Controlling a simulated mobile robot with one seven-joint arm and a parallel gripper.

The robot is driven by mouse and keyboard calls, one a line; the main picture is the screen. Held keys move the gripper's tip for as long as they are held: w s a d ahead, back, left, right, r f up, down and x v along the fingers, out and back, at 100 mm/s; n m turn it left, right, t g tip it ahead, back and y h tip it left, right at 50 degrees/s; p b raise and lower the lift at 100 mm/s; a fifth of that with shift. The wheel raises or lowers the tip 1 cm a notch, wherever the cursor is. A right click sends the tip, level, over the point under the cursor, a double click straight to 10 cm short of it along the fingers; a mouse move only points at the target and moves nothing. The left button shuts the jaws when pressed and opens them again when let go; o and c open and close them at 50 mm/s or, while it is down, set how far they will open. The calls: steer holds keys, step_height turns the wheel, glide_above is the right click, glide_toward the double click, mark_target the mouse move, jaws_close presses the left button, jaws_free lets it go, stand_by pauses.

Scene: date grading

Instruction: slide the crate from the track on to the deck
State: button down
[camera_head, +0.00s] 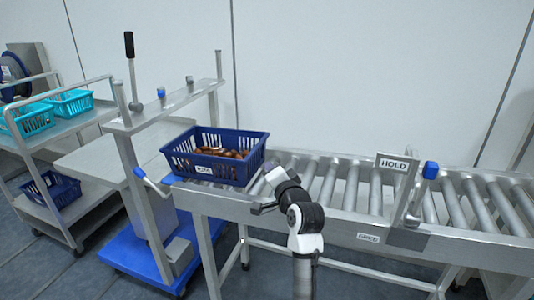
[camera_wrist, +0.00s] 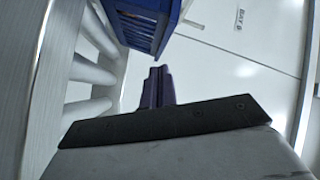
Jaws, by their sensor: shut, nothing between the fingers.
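The dark blue crate (camera_head: 205,171), filled with brown dates, sits upright at the left end of the roller track (camera_head: 345,205). Its wall also shows at the top of the wrist view (camera_wrist: 150,28). The grey deck (camera_head: 88,163) lies left of the crate, beyond the lift's post. My gripper (camera_head: 260,207) is at the track's near side, just right of the crate. In the wrist view my gripper (camera_wrist: 158,72) has its fingers together, empty, pointing toward the crate. I cannot tell whether they touch it. The crate's far lower side is hidden.
A blue-handled lever (camera_head: 150,182) is by the crate's left front. A lift frame (camera_head: 170,105) with a blue base (camera_head: 135,262) stands there. A HOLD plate (camera_head: 393,163) and blue-knobbed stop stand further right on the track. A shelf cart (camera_head: 45,140) holding teal crates is far left.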

steer(key=w+a+m+y+p, duration=0.1)
steer(key=w+m, duration=0.3)
steer(key=w, duration=0.7)
steer(key=shift+f+m+y, duration=0.2)
steer(key=shift+m+y, duration=0.1)
steer(key=shift+m, duration=0.1)
steer(key=shift+a, duration=0.1)
